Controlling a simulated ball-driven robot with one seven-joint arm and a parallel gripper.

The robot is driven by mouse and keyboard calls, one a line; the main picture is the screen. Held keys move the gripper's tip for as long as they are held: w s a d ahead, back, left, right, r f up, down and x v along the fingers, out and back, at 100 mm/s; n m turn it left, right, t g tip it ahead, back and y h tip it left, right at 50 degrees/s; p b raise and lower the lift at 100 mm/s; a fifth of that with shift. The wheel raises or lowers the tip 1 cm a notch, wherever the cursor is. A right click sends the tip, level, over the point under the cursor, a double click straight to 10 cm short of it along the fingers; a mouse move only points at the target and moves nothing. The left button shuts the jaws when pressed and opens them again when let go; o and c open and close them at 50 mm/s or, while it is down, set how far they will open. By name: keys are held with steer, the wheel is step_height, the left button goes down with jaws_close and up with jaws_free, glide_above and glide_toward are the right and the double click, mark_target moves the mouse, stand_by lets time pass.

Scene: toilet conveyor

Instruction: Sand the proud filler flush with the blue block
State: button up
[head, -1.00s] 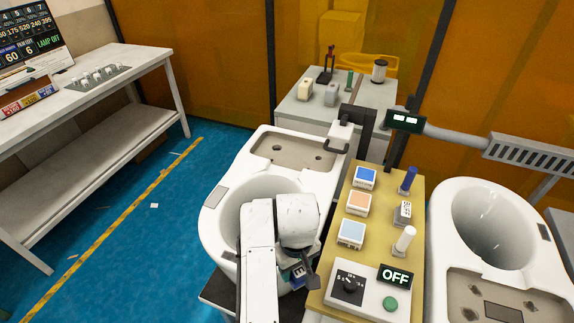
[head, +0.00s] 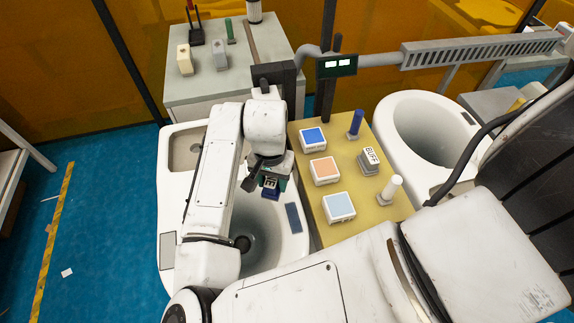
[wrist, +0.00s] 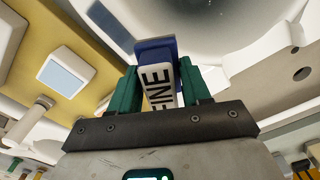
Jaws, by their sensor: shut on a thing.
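My gripper (head: 267,180) is shut on the blue block (head: 270,192). The wrist view shows this block (wrist: 154,46) between the green fingers, with a white face reading FINE. My gripper is over the bowl of the near white toilet (head: 166,285). A dark blue-grey rectangular patch (head: 293,217) lies on the right rim, to the lower right of the block. A grey patch (head: 167,250) is on the left rim. I cannot tell whether either patch is the filler or stands proud. The block appears apart from the rim.
A tan board (head: 383,207) to the right carries dark-blue, orange and light-blue topped boxes, a BUFF block (head: 369,161), a blue cylinder (head: 355,124) and a white one (head: 392,188). A grey cabinet (head: 240,85) stands behind. A second toilet (head: 384,116) is further right.

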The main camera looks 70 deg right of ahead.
mark_target(298, 235)
steer(key=shift+s+d+f+m+b, duration=0.25)
steer(key=shift+s+f+m+b, duration=0.3)
steer(key=shift+s+f+b, duration=0.15)
steer(key=shift+s+d+f+m+b, duration=0.25)
steer(key=shift+s+f+m+b, duration=0.3)
steer(key=shift+f+b, duration=0.25)
steer(key=shift+s+d+f+m+b, duration=0.25)
steer(key=shift+s+f+m+b, duration=0.25)
steer(key=shift+s+f+b, duration=0.2)
steer(key=shift+f+b, duration=0.4)
steer(key=shift+f, duration=0.25)
steer(key=shift+s+a+r, duration=0.1)
steer(key=shift+s+a, duration=0.9)
steer(key=shift+a, duration=0.3)
steer(key=shift+s+a+f, duration=0.15)
steer(key=shift+s+a, duration=0.85)
steer(key=shift+a, duration=0.3)
steer(key=shift+s+a+f, duration=0.15)
steer(key=shift+s+a, duration=0.85)
steer(key=shift+a, duration=0.3)
steer(key=shift+f+b, duration=0.15)
steer(key=shift+b, duration=0.15)
